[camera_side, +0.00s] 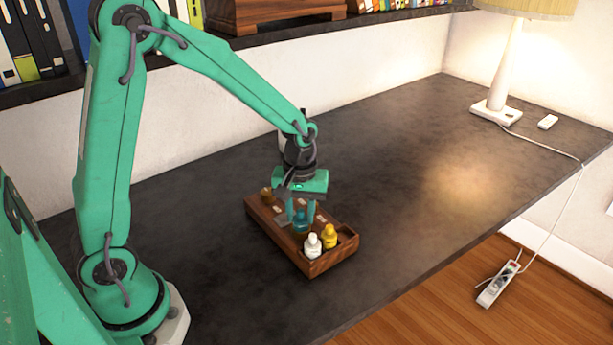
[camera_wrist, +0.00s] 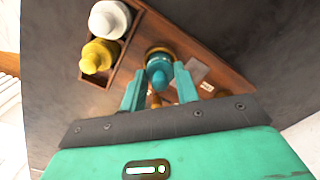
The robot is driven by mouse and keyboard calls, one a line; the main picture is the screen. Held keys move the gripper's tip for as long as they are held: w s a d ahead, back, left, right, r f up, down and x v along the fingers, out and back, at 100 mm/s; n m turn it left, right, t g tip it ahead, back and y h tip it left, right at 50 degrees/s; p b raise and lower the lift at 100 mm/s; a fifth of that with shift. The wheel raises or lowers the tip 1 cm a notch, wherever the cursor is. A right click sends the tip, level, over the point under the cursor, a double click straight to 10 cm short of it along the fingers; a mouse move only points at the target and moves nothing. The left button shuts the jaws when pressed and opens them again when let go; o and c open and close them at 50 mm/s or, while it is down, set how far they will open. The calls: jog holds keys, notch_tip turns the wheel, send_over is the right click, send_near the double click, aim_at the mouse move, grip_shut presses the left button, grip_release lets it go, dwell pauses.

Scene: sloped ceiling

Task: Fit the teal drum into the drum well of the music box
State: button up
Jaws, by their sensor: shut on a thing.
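The teal drum (camera_side: 300,222) is between the fingers of my gripper (camera_side: 301,215), over the middle of the wooden music box (camera_side: 322,264). In the wrist view the drum (camera_wrist: 158,72) sits between the two teal fingertips (camera_wrist: 160,78), pointing away from the palm and roughly upright. A brass-coloured ring shows around its far end; I cannot tell whether this belongs to the drum or the well. The fingers and drum hide the drum well, so I cannot tell how deep the drum sits.
A white bottle-shaped piece (camera_side: 312,246) and a yellow one (camera_side: 329,236) stand in the box's near end compartment, close to my gripper. A small amber piece (camera_side: 266,195) is at the far end. The dark tabletop (camera_side: 420,140) is clear to the right. A lamp (camera_side: 497,90) stands far right.

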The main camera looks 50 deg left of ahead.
aim_at(300, 210)
jog(key=shift+f, duration=0.2)
jog(key=o, duration=1)
jog(key=shift+r, duration=0.1)
notch_tip(300, 210, up, 12)
dwell(0.3)
dwell(0.5)
jog(key=s+r+m+t, duration=0.2)
jog(key=s+m, duration=0.2)
jog(key=s, duration=0.3)
jog(key=s+a+r+m+t, duration=0.1)
jog(key=s+r+m+t, duration=0.2)
jog(key=s, duration=0.5)
jog(key=shift+s+r+m+t, duration=0.15)
jog(key=shift+r+m+t, duration=0.15)
jog(key=shift+m, duration=0.5)
